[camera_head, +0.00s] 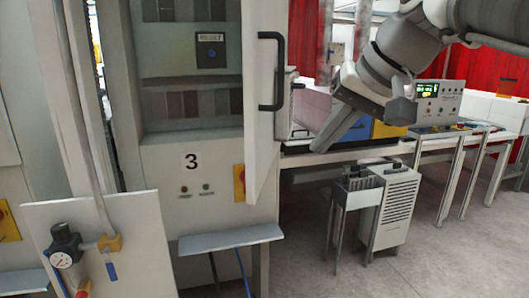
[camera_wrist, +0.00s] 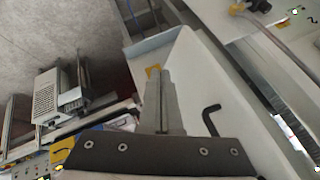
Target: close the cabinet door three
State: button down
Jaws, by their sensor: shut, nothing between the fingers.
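The white door (camera_head: 261,140) of cabinet three stands open, swung out toward me and seen at a steep angle. Its black handle (camera_head: 272,70) is on the upper part of the door. The cabinet body (camera_head: 212,215) bears a black "3" and shows its inside left of the door. My gripper (camera_head: 318,147) is to the right of the door, pointing down and left, shut and empty. In the wrist view, the shut fingers (camera_wrist: 163,72) lie in front of the white door panel (camera_wrist: 235,110), with a black handle (camera_wrist: 210,120) to their right. I cannot tell whether they touch the door.
A pale blue shelf (camera_head: 230,239) juts out below the cabinet. A panel with a pressure gauge (camera_head: 64,260) stands at lower left. A white unit with vents (camera_head: 397,210) and a long bench (camera_head: 450,138) are on the right. The floor at lower right is clear.

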jog(key=w, duration=0.1)
send_near(261, 178)
notch_tip(261, 178, down, 4)
jog(key=w, duration=0.2)
jog(key=shift+w+a+p, duration=0.15)
jog(key=shift+a+p, duration=0.4)
jog(key=shift+a, duration=0.3)
jog(key=shift+a, duration=0.1)
